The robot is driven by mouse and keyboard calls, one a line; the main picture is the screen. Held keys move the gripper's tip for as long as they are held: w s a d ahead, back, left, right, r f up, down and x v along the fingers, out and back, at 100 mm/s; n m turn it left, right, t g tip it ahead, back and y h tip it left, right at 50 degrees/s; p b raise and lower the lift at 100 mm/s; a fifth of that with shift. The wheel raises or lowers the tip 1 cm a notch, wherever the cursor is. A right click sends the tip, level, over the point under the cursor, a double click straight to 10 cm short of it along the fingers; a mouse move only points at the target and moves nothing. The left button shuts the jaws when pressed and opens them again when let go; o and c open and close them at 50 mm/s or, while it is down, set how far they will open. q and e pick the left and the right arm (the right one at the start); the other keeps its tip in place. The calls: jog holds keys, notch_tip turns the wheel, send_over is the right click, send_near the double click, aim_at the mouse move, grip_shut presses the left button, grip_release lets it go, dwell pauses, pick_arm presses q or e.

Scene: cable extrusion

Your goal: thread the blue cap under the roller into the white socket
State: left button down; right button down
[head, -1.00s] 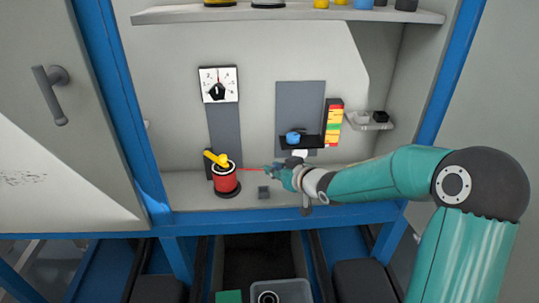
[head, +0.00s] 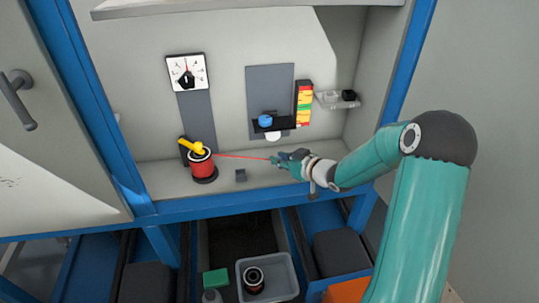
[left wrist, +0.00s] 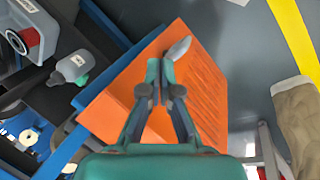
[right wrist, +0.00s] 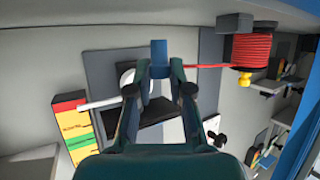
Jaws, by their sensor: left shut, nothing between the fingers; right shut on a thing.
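My right gripper (right wrist: 159,72) is shut on the blue cap (right wrist: 159,50), which sticks out past the fingertips. A red cable runs from the cap to the red spool (head: 202,167); the spool also shows in the right wrist view (right wrist: 253,48). In the head view my right gripper (head: 274,160) is right of the spool, below a black bracket (head: 283,125). A blue round part (head: 265,120), perhaps the roller, sits on the bracket. A white round part (head: 275,136), perhaps the socket, shows below it.
A dial (head: 187,72) hangs on the back wall. A small dark block (head: 241,175) lies on the shelf between spool and gripper. A coloured stack (head: 303,102) and a small clear tray (head: 337,99) are at the right. A grey bin (head: 268,279) stands below the shelf.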

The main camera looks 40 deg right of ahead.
jog(key=s+d+p, duration=0.1)
jog(key=d, duration=0.1)
jog(key=s+d+p, duration=0.2)
jog(key=d, duration=0.1)
jog(key=shift+s+d+r, duration=0.1)
jog(key=shift+s+d, duration=0.1)
jog(key=shift+d, duration=0.15)
jog(key=shift+s+d, duration=0.3)
jog(key=shift+d, duration=0.15)
jog(key=shift+f, duration=0.2)
